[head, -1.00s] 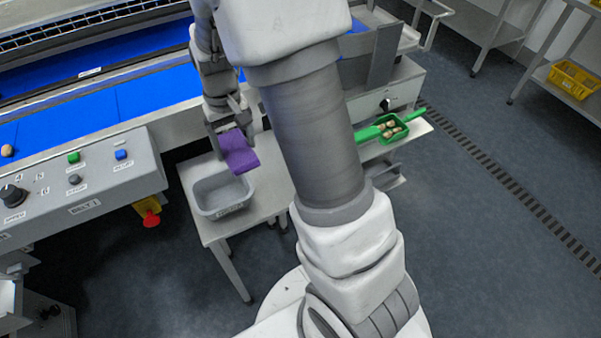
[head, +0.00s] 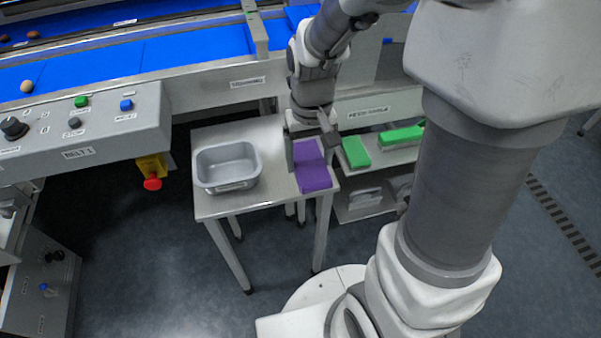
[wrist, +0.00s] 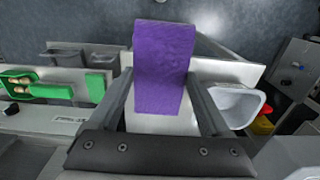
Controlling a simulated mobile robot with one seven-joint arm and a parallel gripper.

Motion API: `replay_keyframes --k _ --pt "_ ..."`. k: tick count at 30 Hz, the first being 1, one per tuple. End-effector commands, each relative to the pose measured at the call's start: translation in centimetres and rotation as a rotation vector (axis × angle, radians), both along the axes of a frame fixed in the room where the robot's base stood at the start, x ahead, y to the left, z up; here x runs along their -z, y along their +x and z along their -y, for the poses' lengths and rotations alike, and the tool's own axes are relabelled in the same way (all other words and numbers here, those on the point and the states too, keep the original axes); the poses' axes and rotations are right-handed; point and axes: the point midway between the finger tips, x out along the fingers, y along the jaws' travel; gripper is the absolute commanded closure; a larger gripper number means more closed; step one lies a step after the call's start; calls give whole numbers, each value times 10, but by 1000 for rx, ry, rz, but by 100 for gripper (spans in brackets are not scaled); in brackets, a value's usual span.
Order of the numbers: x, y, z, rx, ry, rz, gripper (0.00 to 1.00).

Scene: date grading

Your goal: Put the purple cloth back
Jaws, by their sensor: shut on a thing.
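The purple cloth (head: 312,170) is a flat folded strip at the right side of the small grey table (head: 240,205). My gripper (head: 306,148) is shut on its far end from above. In the wrist view the cloth (wrist: 162,65) lies between my two fingers and sticks out beyond them. The cloth is at or just above the table top; I cannot tell whether it touches. The grey tub (head: 232,187) stands on the same table to the left of the cloth, apart from it, and looks empty.
The sorting machine with its blue belt (head: 190,48) runs behind the table. A control panel with a red stop knob (head: 152,183) is at left. Green scoops or trays (head: 356,152) lie on a shelf just right of my gripper. Bare table shows between tub and cloth.

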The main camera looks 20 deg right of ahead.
Motion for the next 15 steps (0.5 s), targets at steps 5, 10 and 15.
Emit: replay_keyframes --k 5,10,15 --pt "13 -10 0 -1 -3 2 71" --pt "26 10 2 0 -4 -1 71" --pt "46 42 5 -1 -4 -1 71"
